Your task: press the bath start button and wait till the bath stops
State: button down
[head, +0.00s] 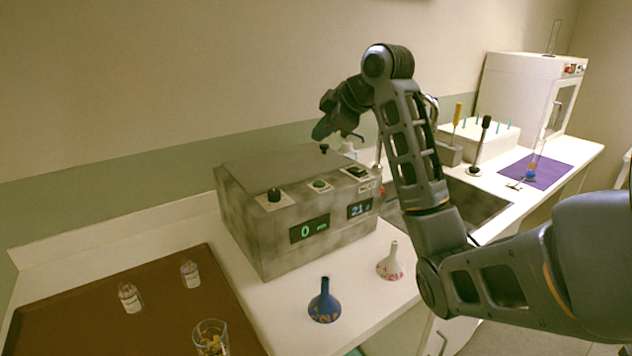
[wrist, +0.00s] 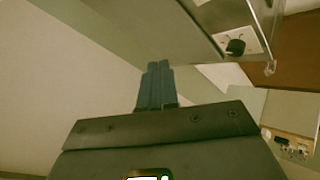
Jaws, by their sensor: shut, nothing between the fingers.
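The bath (head: 245,215) is a mottled grey box on the white counter. Its front has a green display (head: 310,229) reading 0 and a bluish display (head: 360,209) reading about 21. On its sloped panel are a black knob (head: 274,195), a small greenish round button (head: 320,184) on a light plate, and a black switch (head: 357,171). Which one is the start button is not legible. My gripper (head: 321,133) is above the rear of the bath, apart from the panel. In the wrist view its fingers (wrist: 157,84) are together and empty. A black knob (wrist: 235,47) shows there too.
A brown tray (head: 80,315) holds two small bottles and a glass (head: 210,338). A sink (head: 470,205), a rack (head: 500,140) and a white cabinet (head: 515,90) are to the right.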

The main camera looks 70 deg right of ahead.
aim_at(322, 184)
jog(key=shift+f, duration=0.1)
notch_tip(322, 184, down, 9)
jog(key=b, duration=0.6)
dwell(2.1)
jog(key=shift+f+b, duration=0.25)
jog(key=shift+b, duration=0.1)
jog(key=shift+f, duration=0.35)
dwell(0.8)
jog(key=shift+r, duration=0.15)
jog(key=shift+r+p, duration=0.55)
jog(key=shift+r, duration=0.1)
